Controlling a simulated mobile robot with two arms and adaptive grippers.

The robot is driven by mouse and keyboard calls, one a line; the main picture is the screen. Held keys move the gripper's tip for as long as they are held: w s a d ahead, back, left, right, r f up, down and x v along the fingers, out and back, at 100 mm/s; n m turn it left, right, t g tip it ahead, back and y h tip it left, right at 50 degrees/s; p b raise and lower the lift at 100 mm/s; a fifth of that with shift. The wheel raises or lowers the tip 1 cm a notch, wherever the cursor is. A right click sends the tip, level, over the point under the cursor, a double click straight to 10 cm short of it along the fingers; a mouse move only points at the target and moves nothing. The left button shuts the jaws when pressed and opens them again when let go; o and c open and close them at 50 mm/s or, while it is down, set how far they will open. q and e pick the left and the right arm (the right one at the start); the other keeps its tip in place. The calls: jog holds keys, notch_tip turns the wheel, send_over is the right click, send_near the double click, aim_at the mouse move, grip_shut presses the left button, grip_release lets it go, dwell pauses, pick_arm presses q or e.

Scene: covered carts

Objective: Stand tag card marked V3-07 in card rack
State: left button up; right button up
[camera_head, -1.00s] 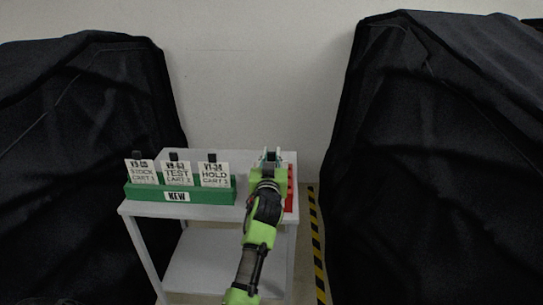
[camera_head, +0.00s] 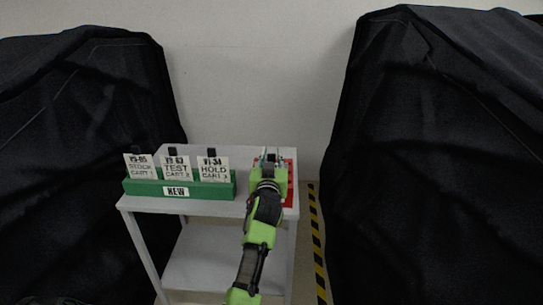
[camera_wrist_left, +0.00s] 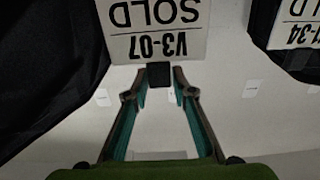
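The tag card marked V3-07 (camera_wrist_left: 157,30) is upside down in the left wrist view, white with black print reading SOLD. Its black tab (camera_wrist_left: 159,75) sits between the fingertips of my left gripper (camera_wrist_left: 160,82), which look closed against both sides of it. In the head view my left gripper (camera_head: 270,156) is over the right end of the white cart; its own body hides the card there. A green card rack (camera_head: 208,189) labelled NEW stands left of it, holding three upright tabbed cards. My right gripper is not in view.
A red object (camera_head: 290,185) lies mostly behind my arm on the white cart (camera_head: 140,206). Another card (camera_wrist_left: 297,25), ending in 1-34, shows at the right of the wrist view. Black-covered carts (camera_head: 440,150) (camera_head: 80,110) flank the white cart. Striped floor tape (camera_head: 317,240) runs right of it.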

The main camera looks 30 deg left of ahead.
pick_arm(q)
jog(key=shift+o, duration=0.7)
jog(key=shift+s+d, duration=0.25)
jog(key=shift+s, duration=0.2)
jog(key=v, duration=0.6)
jog(key=shift+s+d, duration=0.15)
jog(key=shift+s, duration=0.05)
